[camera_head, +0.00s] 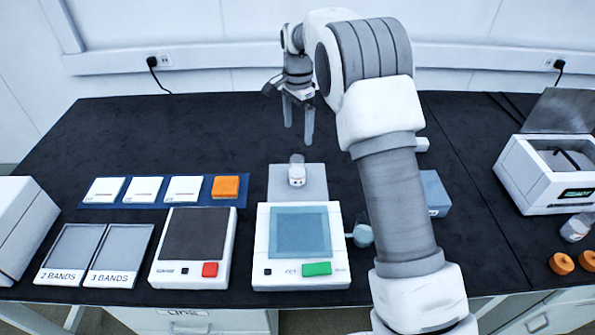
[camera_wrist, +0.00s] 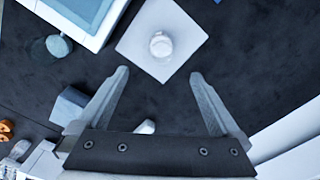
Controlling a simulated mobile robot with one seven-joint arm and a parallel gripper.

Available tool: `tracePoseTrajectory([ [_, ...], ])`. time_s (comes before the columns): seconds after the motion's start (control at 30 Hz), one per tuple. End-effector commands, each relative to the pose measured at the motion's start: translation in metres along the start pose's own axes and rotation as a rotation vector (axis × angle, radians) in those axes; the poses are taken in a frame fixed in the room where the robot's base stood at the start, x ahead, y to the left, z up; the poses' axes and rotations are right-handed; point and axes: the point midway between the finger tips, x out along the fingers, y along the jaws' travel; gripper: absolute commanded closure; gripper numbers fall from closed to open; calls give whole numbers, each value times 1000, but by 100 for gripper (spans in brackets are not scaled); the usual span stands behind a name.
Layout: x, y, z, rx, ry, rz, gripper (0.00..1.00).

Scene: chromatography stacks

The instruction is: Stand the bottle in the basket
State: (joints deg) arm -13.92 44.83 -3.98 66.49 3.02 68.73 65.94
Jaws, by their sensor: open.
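A small clear-and-white bottle (camera_head: 297,172) stands upright on a pale square pad (camera_head: 284,193) near the middle of the bench. In the wrist view the bottle (camera_wrist: 161,45) is seen from above, on the pad (camera_wrist: 143,22), just beyond the fingertips. My gripper (camera_head: 298,130) points down above the bench, behind the bottle in the head view. Its fingers are apart with nothing between them, also in the wrist view (camera_wrist: 158,75). No basket is clearly recognisable; a white box (camera_head: 532,185) with a raised lid and dark interior stands at right, and its contents are unclear.
Two flat devices, with a red button (camera_head: 210,269) and a green button (camera_head: 317,268), stand in front. A blue block (camera_head: 435,192) and a round glass vessel (camera_head: 362,236) sit near my arm. A blue strip with white cards and an orange block (camera_head: 226,186) lies left. Bench behind the pad is clear.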

Motion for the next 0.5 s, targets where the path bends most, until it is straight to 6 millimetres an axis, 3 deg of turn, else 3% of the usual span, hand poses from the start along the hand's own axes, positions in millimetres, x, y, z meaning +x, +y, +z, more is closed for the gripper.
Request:
tracePoseTrajectory([
  [0.5,100,0,0,2,-1,4,0],
])
